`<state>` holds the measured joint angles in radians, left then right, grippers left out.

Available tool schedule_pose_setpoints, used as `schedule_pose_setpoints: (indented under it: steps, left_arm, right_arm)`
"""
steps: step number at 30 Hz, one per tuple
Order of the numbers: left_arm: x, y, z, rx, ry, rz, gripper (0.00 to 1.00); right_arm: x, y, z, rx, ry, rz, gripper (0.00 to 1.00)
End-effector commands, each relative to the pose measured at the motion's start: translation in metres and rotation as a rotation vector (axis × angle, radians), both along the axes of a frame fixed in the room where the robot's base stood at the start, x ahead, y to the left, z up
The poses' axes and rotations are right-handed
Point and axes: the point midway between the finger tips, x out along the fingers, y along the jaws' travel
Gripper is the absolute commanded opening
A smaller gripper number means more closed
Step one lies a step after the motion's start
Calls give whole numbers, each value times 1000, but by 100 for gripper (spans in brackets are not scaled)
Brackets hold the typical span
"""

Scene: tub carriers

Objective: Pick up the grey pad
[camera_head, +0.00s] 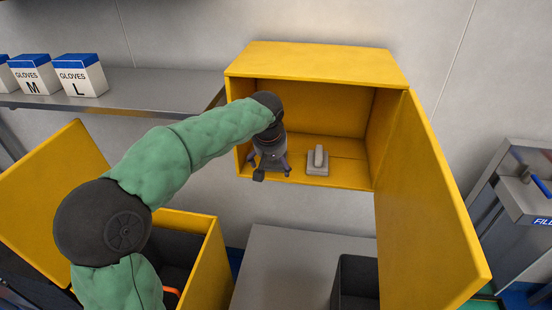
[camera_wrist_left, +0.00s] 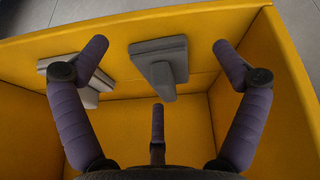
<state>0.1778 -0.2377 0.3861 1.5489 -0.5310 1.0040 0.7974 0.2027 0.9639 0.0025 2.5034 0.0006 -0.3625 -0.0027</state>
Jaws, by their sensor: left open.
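A grey pad with a raised grip (camera_head: 317,166) lies on the floor of the open yellow cabinet (camera_head: 320,62), right of my left gripper. My left gripper (camera_head: 271,173) is inside the cabinet opening, open and empty, its fingers apart and pointing down. In the left wrist view a grey pad (camera_wrist_left: 160,66) shows between the spread fingers (camera_wrist_left: 158,62), apart from them. A second grey piece (camera_wrist_left: 88,97) lies left of it there, partly behind a finger. I cannot tell which of the two is the pad in the head view. My right gripper is out of view.
The cabinet's yellow door (camera_head: 425,200) stands open at the right. A shelf (camera_head: 140,92) with glove boxes (camera_head: 82,76) is at the left. Below are an open yellow box (camera_head: 208,262), a grey table top (camera_head: 290,260) and a dark bin (camera_head: 355,280).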

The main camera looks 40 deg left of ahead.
Motion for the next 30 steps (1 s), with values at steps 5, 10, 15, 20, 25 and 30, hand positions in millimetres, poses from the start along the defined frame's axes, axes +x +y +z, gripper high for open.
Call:
schedule_pose_setpoints:
  steps: [5, 10, 15, 20, 25, 30]
  left_arm:
    - [12, 7, -1, 0, 1, 0, 96]
    - [33, 18, -2, -1, 1, 1, 96]
    - [44, 25, -8, 0, 1, 0, 96]
    - [46, 26, -12, -1, 1, 0, 96]
    - [46, 25, -11, 0, 0, 0, 96]
    - [46, 25, -11, -1, 1, 0, 60]
  right_arm:
    - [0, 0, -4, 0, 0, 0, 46]
    - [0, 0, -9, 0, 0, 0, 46]
    - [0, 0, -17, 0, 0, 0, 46]
    - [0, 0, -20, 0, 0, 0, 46]
    - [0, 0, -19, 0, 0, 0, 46]
    - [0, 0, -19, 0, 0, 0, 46]
